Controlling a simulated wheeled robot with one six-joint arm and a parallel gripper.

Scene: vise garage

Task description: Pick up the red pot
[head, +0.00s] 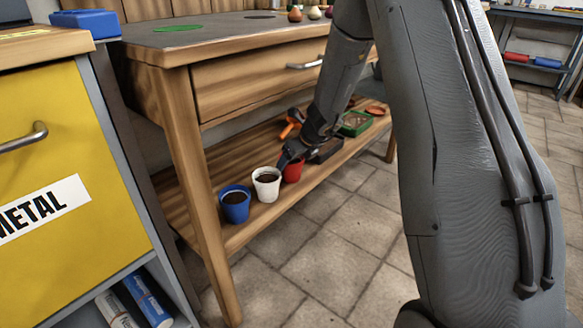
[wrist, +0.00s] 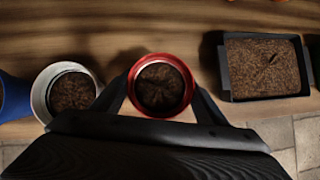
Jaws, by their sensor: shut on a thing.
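The red pot (head: 292,172) is on the lower shelf of the wooden bench, at the right end of a row of pots. In the wrist view its red rim (wrist: 133,87) surrounds dark soil, and it looks upright. My gripper (head: 288,158) reaches down to it. In the wrist view my gripper's fingers (wrist: 161,92) lie on both sides of the pot and are shut on it. Whether the pot touches the shelf or is slightly raised I cannot tell.
A white pot (head: 266,186) and a blue pot (head: 235,206) stand left of the red one. A dark tray of soil (wrist: 228,75) lies close on its right. A green tray (head: 355,124) is farther along the shelf (head: 262,218). The bench top (head: 225,37) overhangs it.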

